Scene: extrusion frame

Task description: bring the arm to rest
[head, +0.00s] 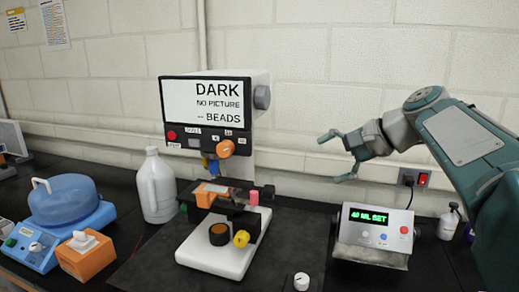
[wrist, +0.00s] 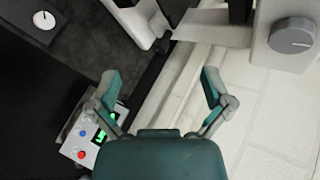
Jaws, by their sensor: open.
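My arm reaches in from the right in the head view. My gripper (head: 335,156) is open and empty, with its two fingers spread apart. It hangs in the air near the wall, above and behind the display box (head: 374,236). In the wrist view my gripper (wrist: 160,85) shows its teal fingers wide apart with nothing between them. The microscope-like machine (head: 214,120) with a screen reading "DARK NO PICTURE -- BEADS" stands left of my gripper, apart from it.
The display box reads "40 ML SET". A white jug (head: 156,187), a blue lidded device (head: 65,210) and an orange tissue box (head: 86,256) stand at left. A white knob (head: 301,281) is at the front. A small bottle (head: 449,222) stands beneath my arm.

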